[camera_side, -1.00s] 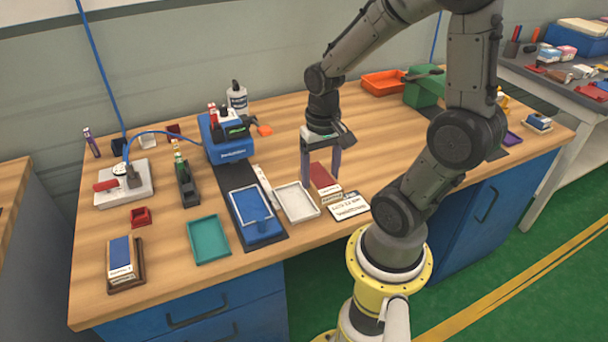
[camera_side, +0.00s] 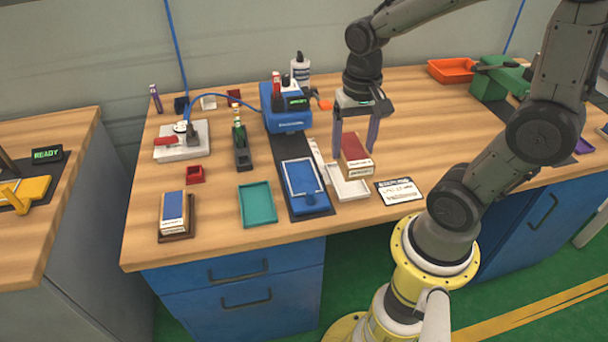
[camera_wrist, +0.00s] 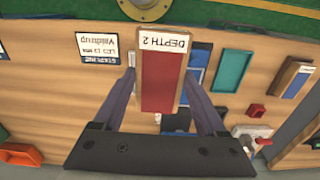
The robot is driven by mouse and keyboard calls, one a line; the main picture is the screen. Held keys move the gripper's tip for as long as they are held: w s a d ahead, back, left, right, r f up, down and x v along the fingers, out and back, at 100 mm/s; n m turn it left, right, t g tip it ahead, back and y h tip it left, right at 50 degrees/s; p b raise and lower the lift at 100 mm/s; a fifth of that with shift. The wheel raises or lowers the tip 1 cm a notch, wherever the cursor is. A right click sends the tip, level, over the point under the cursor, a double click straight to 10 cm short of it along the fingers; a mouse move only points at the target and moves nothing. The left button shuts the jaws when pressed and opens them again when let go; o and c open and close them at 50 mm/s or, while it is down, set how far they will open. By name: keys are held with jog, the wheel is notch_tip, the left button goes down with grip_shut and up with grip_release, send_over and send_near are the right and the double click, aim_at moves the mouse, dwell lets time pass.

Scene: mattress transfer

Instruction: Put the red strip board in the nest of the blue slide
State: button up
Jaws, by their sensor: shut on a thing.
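The red strip board (camera_side: 354,152) is a red-topped block with wooden edges and a white label on its near end. In the wrist view the red board (camera_wrist: 161,84) shows its label reading "DEPTH 2". My gripper (camera_side: 355,146) is shut on it from its two sides and holds it above the table, over the back part of a white tray (camera_side: 349,190). The blue slide (camera_side: 308,201) lies just left of that tray on a dark rail, with a pale rectangular frame on top marking its nest. In the wrist view the slide (camera_wrist: 201,62) is partly hidden behind the board and a finger.
A teal tray (camera_side: 258,205) lies left of the slide. A blue machine (camera_side: 287,121) stands at the rail's back end. A printed card (camera_side: 398,191) lies right of the white tray. A blue-topped block (camera_side: 173,207) stands at the front left.

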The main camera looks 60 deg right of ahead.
jog(key=shift+w+a+f, duration=0.15)
jog(key=shift+w+f, duration=0.05)
jog(key=shift+w, duration=0.15)
jog(key=w+d+f, duration=0.1)
jog(key=w+f, duration=0.2)
jog(key=w, duration=0.1)
jog(key=w+f, duration=0.3)
jog(key=w, duration=0.1)
jog(key=w+d+f, duration=0.1)
jog(key=w+f, duration=0.2)
jog(key=w, duration=0.1)
jog(key=shift+w+d+f, duration=0.3)
jog(key=shift+w+d, duration=0.05)
jog(key=shift+w, duration=0.05)
jog(key=shift+w+f, duration=0.1)
jog(key=shift+f, duration=1.5)
jog(key=shift+f, duration=0.15)
jog(key=o, duration=1.4)
